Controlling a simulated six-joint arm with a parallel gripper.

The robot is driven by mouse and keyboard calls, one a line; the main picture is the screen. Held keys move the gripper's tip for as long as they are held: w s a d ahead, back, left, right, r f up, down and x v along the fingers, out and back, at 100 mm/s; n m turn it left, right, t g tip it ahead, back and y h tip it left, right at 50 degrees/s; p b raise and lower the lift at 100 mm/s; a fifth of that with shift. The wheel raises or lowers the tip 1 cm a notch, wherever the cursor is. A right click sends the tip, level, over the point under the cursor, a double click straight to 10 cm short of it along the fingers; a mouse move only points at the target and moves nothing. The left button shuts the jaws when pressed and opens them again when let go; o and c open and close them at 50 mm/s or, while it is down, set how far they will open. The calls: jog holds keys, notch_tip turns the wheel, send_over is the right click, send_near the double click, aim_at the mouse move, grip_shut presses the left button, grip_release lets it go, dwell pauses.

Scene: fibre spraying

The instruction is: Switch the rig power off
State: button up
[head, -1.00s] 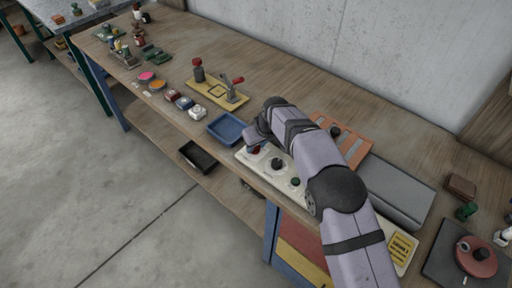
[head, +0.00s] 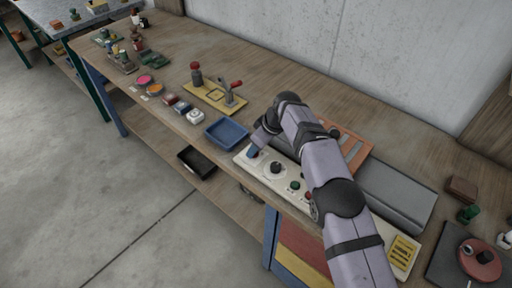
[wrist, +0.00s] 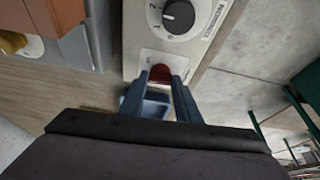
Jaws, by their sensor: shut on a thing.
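The cream control panel (head: 262,172) lies along the front of the bench. It carries a black dial (head: 276,167), a green button (head: 295,185) and a small dark red knob (head: 306,196). In the wrist view a red switch piece (wrist: 160,73) sits at the panel's end, beside the black dial with numbers (wrist: 178,17). My gripper (wrist: 160,84) has its blue fingers closed on either side of the red piece. In the head view my gripper (head: 252,151) is down at the panel's left end and hides this switch. Its on or off position cannot be told.
A blue tray (head: 227,133) stands just left of the panel. An orange slotted block (head: 351,148) and a long grey box (head: 396,193) lie behind it. A yellow clamp fixture (head: 215,97) is farther left. The panel lies near the bench's front edge.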

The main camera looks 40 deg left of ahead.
jog(key=o, duration=1)
jog(key=shift+o, duration=0.2)
jog(key=shift+d+r, duration=0.1)
jog(key=b+v, duration=0.3)
jog(key=v, duration=0.4)
jog(key=shift+r, duration=0.1)
